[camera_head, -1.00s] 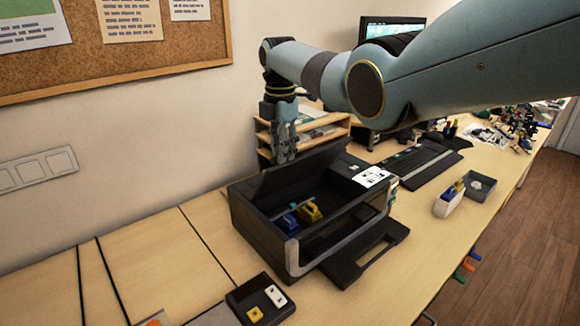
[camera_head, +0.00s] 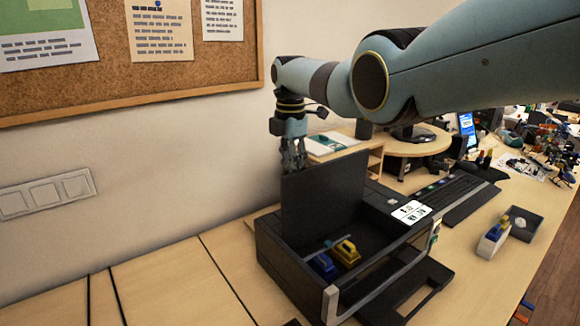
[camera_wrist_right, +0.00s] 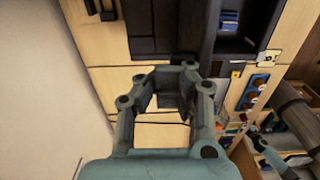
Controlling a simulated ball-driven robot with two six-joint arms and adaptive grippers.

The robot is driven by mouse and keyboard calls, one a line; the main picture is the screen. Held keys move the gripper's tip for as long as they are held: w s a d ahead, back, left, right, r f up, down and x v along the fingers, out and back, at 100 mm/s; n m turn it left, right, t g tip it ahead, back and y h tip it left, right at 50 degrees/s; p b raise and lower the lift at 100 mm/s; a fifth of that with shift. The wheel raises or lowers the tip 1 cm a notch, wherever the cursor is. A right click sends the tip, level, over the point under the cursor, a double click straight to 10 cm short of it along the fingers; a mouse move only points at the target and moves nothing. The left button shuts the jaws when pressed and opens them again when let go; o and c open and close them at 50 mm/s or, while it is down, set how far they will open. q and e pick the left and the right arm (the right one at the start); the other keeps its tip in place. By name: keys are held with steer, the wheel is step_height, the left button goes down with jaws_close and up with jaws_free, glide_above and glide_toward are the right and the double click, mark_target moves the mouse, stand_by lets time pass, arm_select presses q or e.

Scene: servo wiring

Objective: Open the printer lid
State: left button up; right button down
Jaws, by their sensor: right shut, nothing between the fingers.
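The black printer (camera_head: 290,268) stands on the desk with its inside exposed. Its lid (camera_head: 325,198) is raised and about upright along the wall side. Inside sit a blue cartridge (camera_head: 324,265) and a yellow cartridge (camera_head: 346,251). My right gripper (camera_head: 294,168) points down behind the lid's upper left corner, shut and empty. Whether it touches the lid cannot be told. In the right wrist view the gripper (camera_wrist_right: 168,84) shows its bent fingers, with dark printer parts above it. My left gripper is not in view.
A front tray (camera_head: 405,292) sticks out from the printer. A tape dispenser (camera_head: 493,240) and small grey bin (camera_head: 522,222) are at right. The desk left of the printer is clear.

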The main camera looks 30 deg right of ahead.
steer(key=c, duration=2)
jaws_free()
steer(key=shift+s+f, duration=0.45)
steer(key=shift+f, duration=0.3)
steer(key=shift+c, duration=0.2)
steer(key=o, duration=0.7)
steer(key=shift+d, duration=0.1)
steer(key=shift+w, duration=0.15)
steer(key=shift+d+r, duration=0.1)
